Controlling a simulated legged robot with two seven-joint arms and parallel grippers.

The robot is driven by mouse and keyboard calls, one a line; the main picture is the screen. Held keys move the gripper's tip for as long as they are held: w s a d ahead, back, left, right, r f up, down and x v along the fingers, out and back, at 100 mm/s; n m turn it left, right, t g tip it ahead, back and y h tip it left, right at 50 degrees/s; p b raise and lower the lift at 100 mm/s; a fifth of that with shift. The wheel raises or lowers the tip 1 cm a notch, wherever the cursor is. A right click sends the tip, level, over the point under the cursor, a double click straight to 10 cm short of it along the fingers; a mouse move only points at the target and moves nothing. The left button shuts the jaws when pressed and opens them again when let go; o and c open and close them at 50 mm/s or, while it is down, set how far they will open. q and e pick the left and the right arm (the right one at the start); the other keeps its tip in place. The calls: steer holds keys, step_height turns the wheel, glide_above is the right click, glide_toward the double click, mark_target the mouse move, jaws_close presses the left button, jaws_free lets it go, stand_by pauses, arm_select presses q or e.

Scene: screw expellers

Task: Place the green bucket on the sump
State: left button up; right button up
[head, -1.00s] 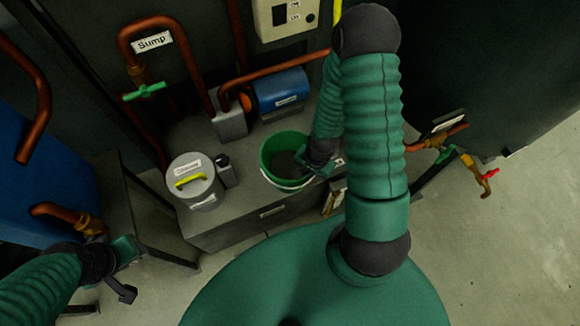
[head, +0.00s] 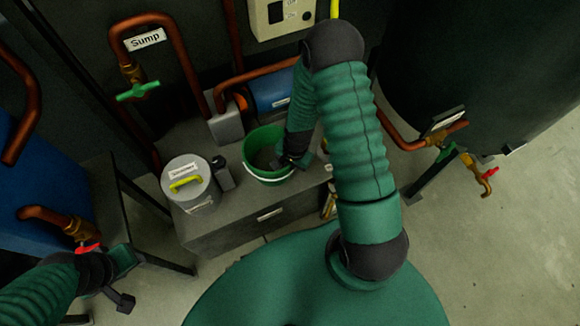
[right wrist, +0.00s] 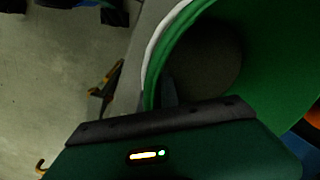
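The green bucket (head: 253,144), with a white handle, stands upright on the grey cabinet top (head: 231,215). A "Sump" label (head: 145,40) hangs on a copper pipe behind it. My right gripper (head: 287,161) is at the bucket's right side, over its rim and partly inside. In the right wrist view the bucket (right wrist: 270,50) fills the upper right, and its rim runs down to the gripper (right wrist: 165,100). One finger seems to be inside; whether they close on the rim is hidden. My left gripper (head: 125,280) is at lower left, away from the bucket, its opening unclear.
A grey lidded can (head: 205,196) with a yellow handle and a small black object (head: 223,173) stand close left of the bucket. A blue motor (head: 270,90) and copper pipes are behind. A dark tank (head: 450,70) is at right.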

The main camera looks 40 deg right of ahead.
steer(key=o, duration=0.3)
steer(key=shift+d, duration=0.1)
steer(key=shift+o, duration=0.2)
step_height(320, 180, up, 13)
steer(key=s+p, duration=0.1)
steer(key=p, duration=0.4)
steer(key=s+a+r+n+t, duration=0.1)
steer(key=s+a+r+n, duration=0.3)
steer(key=a+r+n, duration=0.85)
step_height(320, 180, up, 16)
steer(key=d+n+p, duration=0.1)
steer(key=d+p, duration=0.1)
steer(key=p, duration=1.3)
steer(key=shift+w+r, duration=0.15)
steer(key=shift+r, duration=0.1)
